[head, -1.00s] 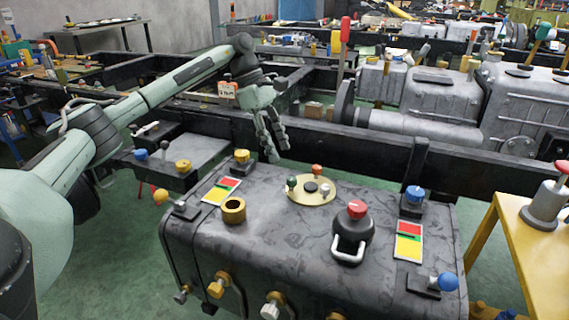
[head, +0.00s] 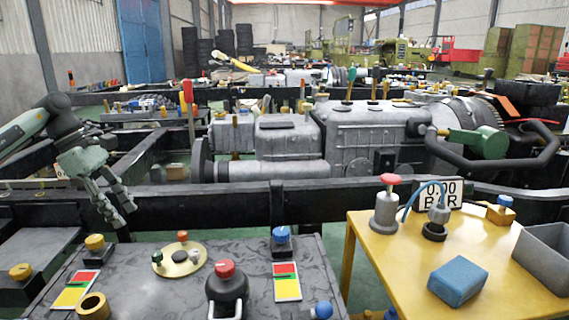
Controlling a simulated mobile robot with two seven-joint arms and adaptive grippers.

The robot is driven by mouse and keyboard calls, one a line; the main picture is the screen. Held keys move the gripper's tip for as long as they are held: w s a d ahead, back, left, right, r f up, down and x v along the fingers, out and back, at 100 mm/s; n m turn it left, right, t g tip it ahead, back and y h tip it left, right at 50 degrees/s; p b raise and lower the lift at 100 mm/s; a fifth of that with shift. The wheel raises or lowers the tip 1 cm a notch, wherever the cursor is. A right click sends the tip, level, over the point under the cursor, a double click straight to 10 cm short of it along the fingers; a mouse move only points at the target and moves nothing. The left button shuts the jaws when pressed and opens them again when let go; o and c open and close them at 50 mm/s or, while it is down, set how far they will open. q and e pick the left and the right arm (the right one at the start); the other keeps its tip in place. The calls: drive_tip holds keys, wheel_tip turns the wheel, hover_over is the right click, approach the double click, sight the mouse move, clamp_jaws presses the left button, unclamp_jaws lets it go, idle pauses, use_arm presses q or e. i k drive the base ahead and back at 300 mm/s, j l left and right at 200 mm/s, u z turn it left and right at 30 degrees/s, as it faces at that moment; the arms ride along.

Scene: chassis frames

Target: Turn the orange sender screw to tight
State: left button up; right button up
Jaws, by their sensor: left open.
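The orange sender screw (head: 182,236) stands at the far edge of a round brass sender plate (head: 176,271) on top of the dark tank (head: 225,247). A green-headed screw (head: 157,257) is at the plate's left and a pale one (head: 195,254) at its right, with a dark centre between them. How tight the orange screw sits cannot be told. My left gripper (head: 118,211) is open and empty, up and to the left of the plate, apart from the screw, fingers pointing down. My right gripper is not in view.
A red-topped black cap (head: 226,285) with a handle, a brass ring (head: 93,306), a blue knob (head: 281,235) and colour cards (head: 287,281) share the tank top. A dark frame rail (head: 230,209) runs behind. A yellow table (head: 400,255) with a blue block (head: 457,281) stands right.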

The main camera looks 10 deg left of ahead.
sight(183, 236)
drive_tip(key=k+j, duration=0.1)
drive_tip(key=k, duration=0.4)
drive_tip(key=k+j, duration=0.15)
drive_tip(key=k, duration=0.3)
